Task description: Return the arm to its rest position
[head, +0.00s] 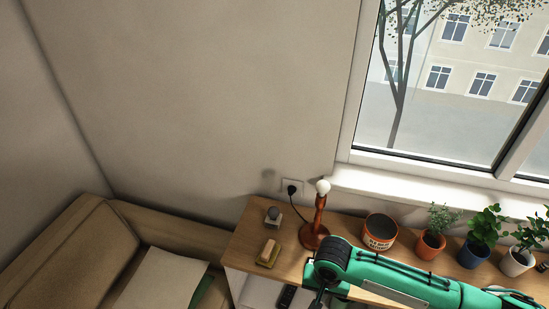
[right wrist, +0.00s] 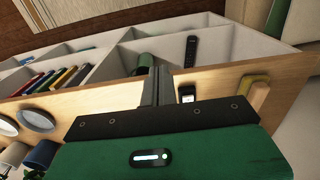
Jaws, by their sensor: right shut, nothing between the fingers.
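My right arm, green with black joints, reaches in from the lower right of the head view over the wooden top of a low shelf unit (head: 240,243). Its gripper (head: 318,303) points down at the bottom edge of the head view, partly cut off. In the right wrist view the two dark fingers of my right gripper (right wrist: 157,86) are together with nothing between them. They are seen against the shelf's edge and open compartments (right wrist: 115,62). My left gripper is in neither view.
A lamp with a red-brown stand (head: 319,215), a round tub (head: 380,232) and potted plants (head: 431,243) stand close behind the arm. A sponge on a tray (head: 268,253) lies left of it. A remote (head: 287,297) lies below. A sofa (head: 75,250) is at left.

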